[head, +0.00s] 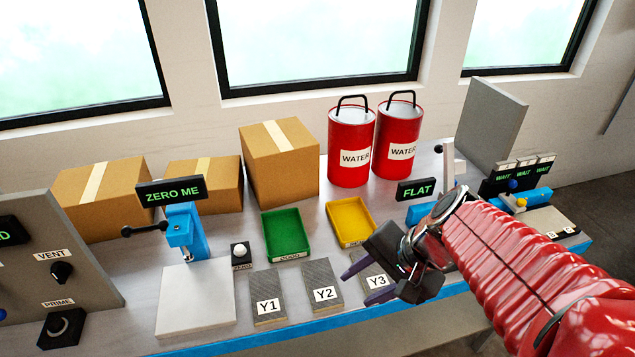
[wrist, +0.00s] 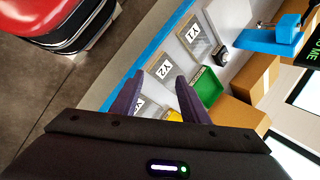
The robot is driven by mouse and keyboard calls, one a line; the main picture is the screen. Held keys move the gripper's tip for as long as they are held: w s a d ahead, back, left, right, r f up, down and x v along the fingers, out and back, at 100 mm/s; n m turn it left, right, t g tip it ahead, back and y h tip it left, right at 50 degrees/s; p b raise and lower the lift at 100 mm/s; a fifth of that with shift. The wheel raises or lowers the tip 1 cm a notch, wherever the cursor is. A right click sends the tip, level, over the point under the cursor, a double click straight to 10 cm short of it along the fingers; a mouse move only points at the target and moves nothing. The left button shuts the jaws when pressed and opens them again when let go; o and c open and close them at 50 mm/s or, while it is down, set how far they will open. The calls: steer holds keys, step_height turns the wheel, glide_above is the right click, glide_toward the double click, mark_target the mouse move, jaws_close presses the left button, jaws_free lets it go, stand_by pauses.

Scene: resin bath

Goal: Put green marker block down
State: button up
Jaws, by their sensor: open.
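I cannot make out a green marker block in either view. My gripper (head: 355,290) is open over the front of the bench, near the plate labelled Y3 (head: 377,282), which it partly covers. In the wrist view, the two purple fingers of my gripper (wrist: 158,88) stand apart with no block visible between them. The green tray (head: 286,234) lies behind the Y1 and Y2 plates, left of the gripper, and also shows in the wrist view (wrist: 208,88). No block is visible in it.
A yellow tray (head: 350,222) is right of the green one. Plates Y1 (head: 267,301) and Y2 (head: 323,287) lie in front. A blue stand with a ZERO ME display (head: 171,191) is left. Red WATER cans (head: 352,145) and cardboard boxes (head: 280,165) stand behind.

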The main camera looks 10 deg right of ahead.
steer(key=s+a+r+n+t+h, duration=0.1)
steer(key=s+a+r+n+h, duration=0.1)
steer(key=r+n, duration=0.5)
steer(key=shift+s+n+t+h, duration=0.45)
steer(key=shift+n+h, duration=0.55)
steer(key=shift+n, duration=0.7)
steer(key=shift+s, duration=0.1)
